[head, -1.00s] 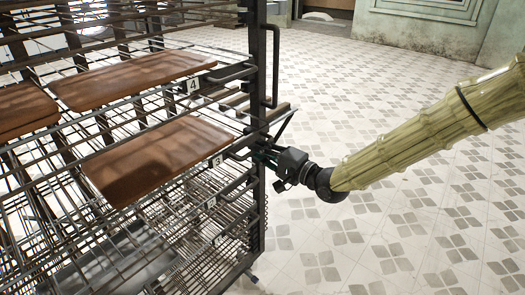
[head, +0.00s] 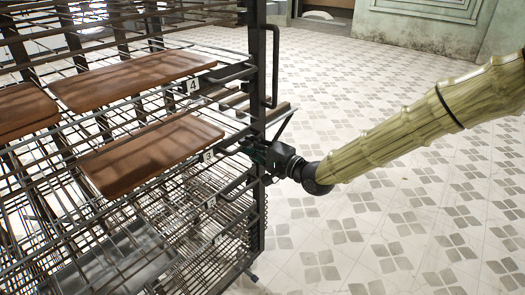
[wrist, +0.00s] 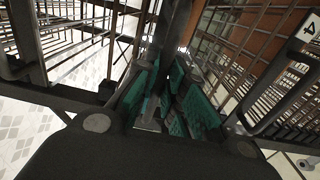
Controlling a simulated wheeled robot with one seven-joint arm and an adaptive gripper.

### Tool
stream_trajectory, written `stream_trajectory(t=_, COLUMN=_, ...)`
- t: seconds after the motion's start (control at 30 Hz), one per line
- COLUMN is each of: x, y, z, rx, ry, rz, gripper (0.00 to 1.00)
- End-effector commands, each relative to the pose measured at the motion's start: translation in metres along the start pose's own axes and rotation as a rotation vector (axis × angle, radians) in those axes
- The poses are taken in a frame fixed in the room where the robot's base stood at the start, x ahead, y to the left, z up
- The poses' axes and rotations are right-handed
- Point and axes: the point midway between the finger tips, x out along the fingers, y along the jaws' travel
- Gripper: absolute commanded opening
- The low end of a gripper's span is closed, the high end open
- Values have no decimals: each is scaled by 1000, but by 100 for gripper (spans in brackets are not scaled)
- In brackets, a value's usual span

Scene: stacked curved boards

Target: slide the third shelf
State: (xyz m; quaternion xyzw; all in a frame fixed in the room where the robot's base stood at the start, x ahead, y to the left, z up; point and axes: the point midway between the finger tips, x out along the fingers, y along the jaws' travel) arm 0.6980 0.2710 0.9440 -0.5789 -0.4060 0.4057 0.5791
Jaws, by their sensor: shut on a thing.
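The third shelf is a wire rack level with a tag reading 3 (head: 208,156), and a brown board (head: 150,155) lies on it. My gripper (head: 256,152) is at the right end of this shelf, by the dark corner post of the rack, and is shut on the shelf's handle. In the wrist view my gripper's green-padded fingers (wrist: 168,100) stand on both sides of a dark bar. The exact contact is partly hidden by dark metal parts.
Above is a shelf tagged 4 (head: 193,86), with another brown board (head: 130,80). A further brown board (head: 25,110) is at the left. Lower wire shelves (head: 215,225) lie below. The rack's upright post (head: 257,60) stands close to my gripper. The tiled floor (head: 400,190) at the right is clear.

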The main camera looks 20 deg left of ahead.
Motion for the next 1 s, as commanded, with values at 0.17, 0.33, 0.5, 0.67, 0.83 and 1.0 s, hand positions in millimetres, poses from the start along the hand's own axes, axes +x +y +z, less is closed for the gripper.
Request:
stream_trajectory(t=0.17, x=7, y=-1, z=-1, rx=0, ry=1, rz=-1, gripper=0)
stream_trajectory(t=0.33, x=13, y=0, z=-1, rx=1, ry=1, rz=0, gripper=0)
stream_trajectory(t=0.5, x=20, y=0, z=-1, rx=0, ry=2, rz=0, gripper=0)
stream_trajectory(t=0.67, x=20, y=0, z=-1, rx=0, ry=1, rz=0, gripper=34)
stream_trajectory(t=0.83, x=20, y=0, z=-1, rx=0, ry=1, rz=0, gripper=34)
stream_trajectory(t=1.0, x=18, y=0, z=-1, rx=0, ry=1, rz=0, gripper=34)
